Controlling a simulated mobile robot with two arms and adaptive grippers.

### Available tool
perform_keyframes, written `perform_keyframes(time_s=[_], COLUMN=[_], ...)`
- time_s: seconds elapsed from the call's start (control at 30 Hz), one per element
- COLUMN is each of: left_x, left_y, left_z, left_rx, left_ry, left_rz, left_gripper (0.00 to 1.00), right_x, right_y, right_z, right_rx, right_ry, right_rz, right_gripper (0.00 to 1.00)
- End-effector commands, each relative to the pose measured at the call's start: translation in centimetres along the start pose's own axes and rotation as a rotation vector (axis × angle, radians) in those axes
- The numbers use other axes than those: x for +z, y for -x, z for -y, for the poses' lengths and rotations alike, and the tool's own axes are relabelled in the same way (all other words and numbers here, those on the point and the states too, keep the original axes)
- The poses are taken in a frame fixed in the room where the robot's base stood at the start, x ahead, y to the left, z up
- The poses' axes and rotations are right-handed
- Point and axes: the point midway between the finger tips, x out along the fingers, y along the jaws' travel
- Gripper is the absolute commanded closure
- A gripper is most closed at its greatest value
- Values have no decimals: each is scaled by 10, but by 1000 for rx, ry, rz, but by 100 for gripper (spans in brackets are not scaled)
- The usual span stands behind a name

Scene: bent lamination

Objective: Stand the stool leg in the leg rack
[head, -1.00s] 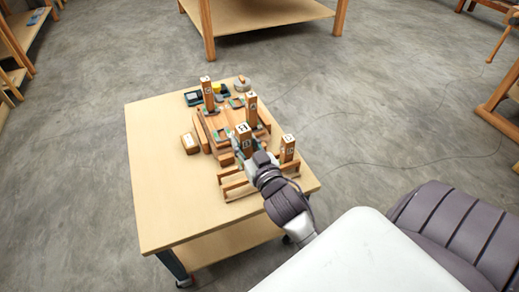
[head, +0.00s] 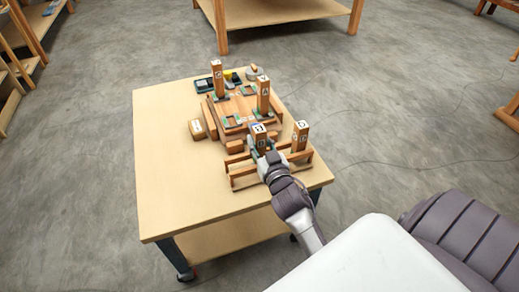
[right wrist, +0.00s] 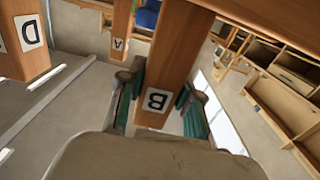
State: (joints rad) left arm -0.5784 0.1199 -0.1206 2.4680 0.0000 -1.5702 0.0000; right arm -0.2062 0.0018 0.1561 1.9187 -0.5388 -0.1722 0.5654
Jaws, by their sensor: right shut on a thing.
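My right gripper (head: 262,153) is shut on an upright wooden stool leg marked B (head: 258,137). In the right wrist view the leg B (right wrist: 168,65) stands between the two green-padded fingers (right wrist: 160,100). The leg is over or in the left part of the wooden leg rack (head: 245,184); its lower end is hidden, so I cannot tell if it is seated. Another leg marked D (head: 299,138) stands upright in the rack's right part; it also shows in the right wrist view (right wrist: 22,42). My left gripper is out of view.
Behind the rack, a wooden stool seat (head: 232,112) lies on the table (head: 170,190) with upright legs at its left back (head: 218,78) and right (head: 263,95). The table's front left is clear.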

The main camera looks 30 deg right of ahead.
Motion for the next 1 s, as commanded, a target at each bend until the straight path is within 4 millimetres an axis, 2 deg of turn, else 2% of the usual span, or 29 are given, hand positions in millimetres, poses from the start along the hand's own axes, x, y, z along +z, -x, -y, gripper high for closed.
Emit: perform_keyframes(time_s=[0.03,0.13,0.53,0.57,0.7,1.0], left_x=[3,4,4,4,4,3], left_y=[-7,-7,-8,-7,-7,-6], left_z=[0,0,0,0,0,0], left_rx=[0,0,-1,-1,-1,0], left_ry=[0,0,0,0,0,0], left_rz=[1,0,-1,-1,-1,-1], left_gripper=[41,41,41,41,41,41], right_x=[14,23,26,26,26,24], right_y=[0,0,0,0,0,0], right_z=[0,0,0,0,0,0], right_rx=[2,1,0,0,0,0], right_ry=[-3,-1,-1,-1,-1,0], right_rz=[2,1,-1,0,0,0], right_gripper=[100,100,100,63,41,41])
